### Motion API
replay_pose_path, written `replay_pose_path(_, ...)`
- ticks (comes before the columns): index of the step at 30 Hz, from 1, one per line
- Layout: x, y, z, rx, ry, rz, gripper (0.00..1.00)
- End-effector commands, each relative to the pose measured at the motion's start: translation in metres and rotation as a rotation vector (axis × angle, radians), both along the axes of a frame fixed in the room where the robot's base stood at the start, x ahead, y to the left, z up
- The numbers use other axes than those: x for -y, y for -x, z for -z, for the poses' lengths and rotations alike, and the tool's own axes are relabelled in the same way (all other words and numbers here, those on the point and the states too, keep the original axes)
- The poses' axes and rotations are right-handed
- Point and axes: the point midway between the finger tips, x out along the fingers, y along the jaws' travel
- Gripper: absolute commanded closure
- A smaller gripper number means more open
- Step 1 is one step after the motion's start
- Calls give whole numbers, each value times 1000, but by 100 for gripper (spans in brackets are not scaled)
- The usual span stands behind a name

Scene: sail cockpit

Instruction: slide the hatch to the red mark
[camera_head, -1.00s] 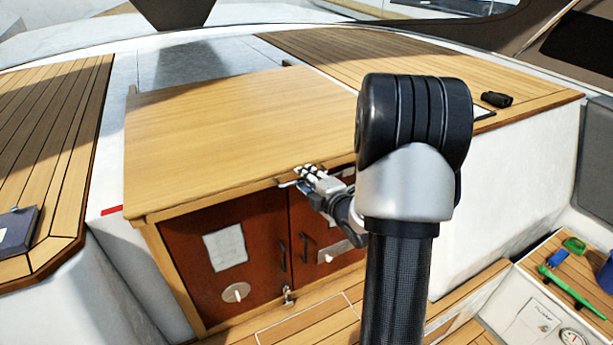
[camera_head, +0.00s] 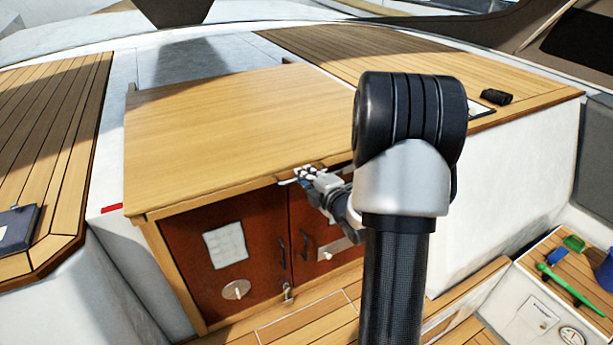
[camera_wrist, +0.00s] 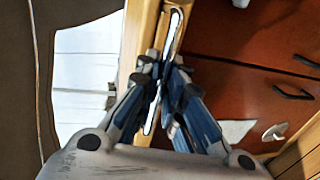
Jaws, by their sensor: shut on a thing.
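The hatch (camera_head: 225,130) is a broad, pale wooden panel lying flat above reddish-brown cabinet doors. A thin metal handle runs along its front edge and shows in the wrist view (camera_wrist: 175,30). My gripper (camera_head: 305,174) is at this front edge, right of the hatch's middle. In the wrist view my gripper (camera_wrist: 160,78) has its fingers closed around the handle. The red mark (camera_head: 111,208) is a small strip on the white ledge just left of the hatch's front left corner. My arm hides the hatch's right end.
Below the hatch are cabinet doors (camera_head: 243,250) with dark pulls and a small latch. Slatted decks flank it, with a dark blue item (camera_head: 17,229) at left and a black object (camera_head: 496,97) at right. A shelf at lower right holds small coloured things.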

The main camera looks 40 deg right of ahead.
Motion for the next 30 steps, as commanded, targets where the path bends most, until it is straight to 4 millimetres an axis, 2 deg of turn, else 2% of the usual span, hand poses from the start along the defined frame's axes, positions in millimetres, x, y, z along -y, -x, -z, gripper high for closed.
replay_pose_path(14,1,-4,1,2,1,-1,100)
replay_pose_path(17,4,-18,4,3,5,-4,100)
replay_pose_path(27,21,-93,4,4,4,-4,100)
replay_pose_path(30,25,-104,2,1,2,0,100)
